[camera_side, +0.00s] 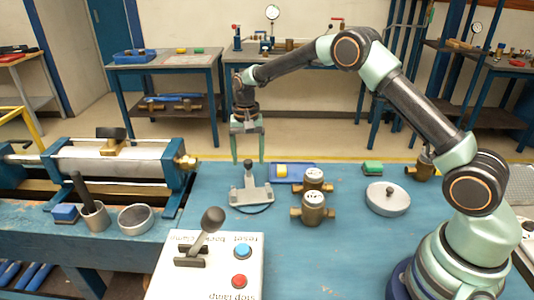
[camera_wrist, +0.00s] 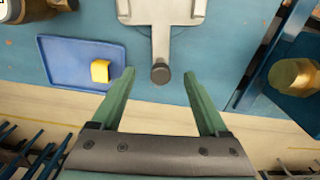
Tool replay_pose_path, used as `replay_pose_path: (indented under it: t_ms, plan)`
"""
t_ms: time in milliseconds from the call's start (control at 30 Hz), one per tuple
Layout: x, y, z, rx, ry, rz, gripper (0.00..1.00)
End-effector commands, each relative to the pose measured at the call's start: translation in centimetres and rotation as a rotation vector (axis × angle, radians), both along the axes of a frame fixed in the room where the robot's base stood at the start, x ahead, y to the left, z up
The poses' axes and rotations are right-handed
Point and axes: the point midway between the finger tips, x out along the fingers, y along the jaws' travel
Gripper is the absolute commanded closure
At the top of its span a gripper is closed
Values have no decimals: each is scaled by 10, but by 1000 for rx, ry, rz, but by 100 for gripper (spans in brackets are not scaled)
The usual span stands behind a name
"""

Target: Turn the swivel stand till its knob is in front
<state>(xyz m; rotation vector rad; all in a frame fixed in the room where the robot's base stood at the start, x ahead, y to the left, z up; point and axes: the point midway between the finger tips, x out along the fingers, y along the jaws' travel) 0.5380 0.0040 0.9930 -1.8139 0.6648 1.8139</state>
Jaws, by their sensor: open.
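A round grey disc (camera_side: 387,203) with a small dark knob (camera_side: 390,188) lies on the blue bench at the right and looks like the swivel stand. The knob shows near its middle, slightly toward the far side. The disc is outside the wrist view. My gripper (camera_side: 248,159) is open, pointing down, well left of the disc. Its fingertips are near the dark top of an upright lever (camera_side: 249,176) on a grey T-shaped base (camera_side: 262,196). In the wrist view the lever's dark end (camera_wrist: 160,73) shows between my open fingertips (camera_wrist: 159,76). I see no contact.
Two brass meters (camera_side: 314,209) stand between lever and disc. A blue tray (camera_side: 297,180) with a yellow block (camera_side: 281,171) lies behind them. A green block (camera_side: 372,168) is behind the disc. A control box (camera_side: 215,270) with a lever stands in front left. Bench front centre is clear.

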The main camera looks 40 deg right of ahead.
Motion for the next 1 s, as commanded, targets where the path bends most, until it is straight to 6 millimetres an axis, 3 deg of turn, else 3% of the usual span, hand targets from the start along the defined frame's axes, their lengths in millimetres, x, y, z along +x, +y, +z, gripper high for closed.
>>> replay_pose_path:
  t_ms: [933,967,1000]
  plan:
    - [-10,-13,0,0,0,0,22]
    - [-10,-12,0,0,0,0,15]
    - [-10,-12,0,0,0,0,0]
